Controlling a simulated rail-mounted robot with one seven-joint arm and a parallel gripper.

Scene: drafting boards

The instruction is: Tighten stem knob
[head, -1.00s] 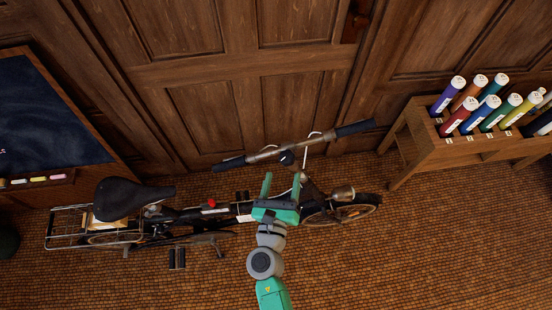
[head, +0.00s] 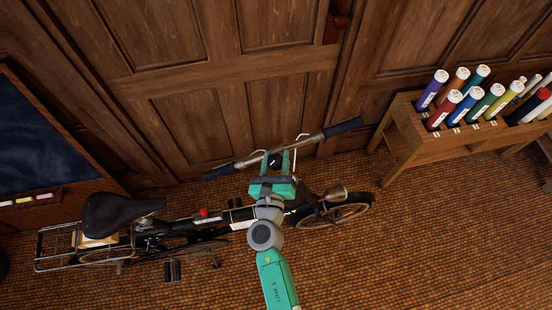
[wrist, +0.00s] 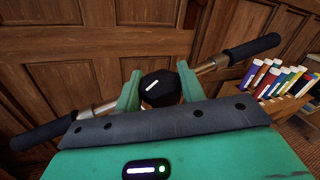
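The stem knob (wrist: 160,88) is black and rounded with a white line on top. It sits at the middle of the bicycle's handlebar (head: 305,143), and it shows in the head view (head: 275,160) too. My gripper (wrist: 158,82) has its two green fingers on either side of the knob. The fingers look apart, with a small gap visible beside the knob in the wrist view. In the head view my gripper (head: 276,164) reaches over the stem from the front. The lower part of the knob and the stem are hidden behind the gripper body.
The bicycle's saddle (head: 118,212) and rear rack (head: 70,247) are at left. A wooden rack (head: 420,145) of coloured tubes stands at right. A panelled wooden wall (head: 200,60) is close behind the handlebar. A blackboard (head: 35,140) leans at far left. The front floor is clear.

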